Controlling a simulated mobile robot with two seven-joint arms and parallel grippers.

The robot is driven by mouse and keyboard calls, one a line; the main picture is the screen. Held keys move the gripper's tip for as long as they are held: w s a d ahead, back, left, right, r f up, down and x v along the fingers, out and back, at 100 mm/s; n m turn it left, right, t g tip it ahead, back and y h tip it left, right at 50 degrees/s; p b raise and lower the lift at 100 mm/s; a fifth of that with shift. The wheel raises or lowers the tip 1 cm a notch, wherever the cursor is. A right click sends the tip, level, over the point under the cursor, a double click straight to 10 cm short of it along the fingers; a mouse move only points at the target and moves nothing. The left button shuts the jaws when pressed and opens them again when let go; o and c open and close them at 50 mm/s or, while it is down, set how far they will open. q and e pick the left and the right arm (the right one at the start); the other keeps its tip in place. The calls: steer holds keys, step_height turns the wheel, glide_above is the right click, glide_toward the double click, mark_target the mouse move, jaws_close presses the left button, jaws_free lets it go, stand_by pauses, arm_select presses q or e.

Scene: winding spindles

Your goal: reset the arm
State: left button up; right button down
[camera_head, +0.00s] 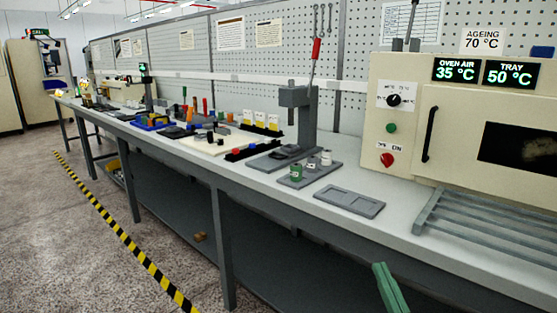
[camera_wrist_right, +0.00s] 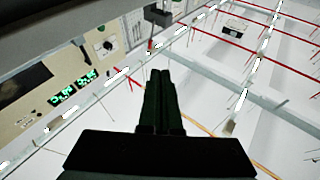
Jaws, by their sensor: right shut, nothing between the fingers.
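My right gripper (camera_head: 381,268) shows as a green shape at the bottom of the head view, in front of the bench's near edge and apart from everything on it. In the right wrist view its two dark green fingers (camera_wrist_right: 158,76) lie side by side, closed together with nothing between them. That view is tilted, with the ceiling and its red pipes behind the fingers. My left gripper is not in view.
The long grey bench (camera_head: 290,182) carries an oven (camera_head: 460,120), a slatted rack (camera_head: 480,230), an empty grey tray (camera_head: 349,199), a lever press (camera_head: 296,115) and small coloured parts. Yellow-black tape (camera_head: 130,243) marks the open floor at left.

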steer(key=s+a+f+n+g, duration=0.1)
steer(key=s+a+f+g, duration=0.2)
steer(key=f, duration=0.4)
steer(key=s+a+f+n+g+y, duration=0.1)
steer(key=s+f+g, duration=0.2)
steer(key=s+f, duration=0.4)
steer(key=s+a+f+n+g, duration=0.1)
steer(key=s+a+f+g, duration=0.15)
steer(key=f, duration=0.55)
arm_select(q)
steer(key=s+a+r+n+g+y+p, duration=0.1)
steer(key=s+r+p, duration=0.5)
steer(key=p, duration=1.4)
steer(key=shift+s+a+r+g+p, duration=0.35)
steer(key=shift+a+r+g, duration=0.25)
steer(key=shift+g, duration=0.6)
arm_select(e)
steer(key=s+d+r+m+g+h, duration=0.1)
steer(key=s+d+r+g, duration=0.1)
steer(key=s+r+g, duration=0.2)
steer(key=s+r, duration=0.2)
steer(key=s, duration=0.2)
steer(key=shift+s+r+m+h, duration=0.2)
steer(key=shift+r+m+h, duration=0.05)
steer(key=shift+m+h, duration=0.05)
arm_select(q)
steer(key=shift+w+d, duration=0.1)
arm_select(e)
steer(key=shift+d, duration=0.15)
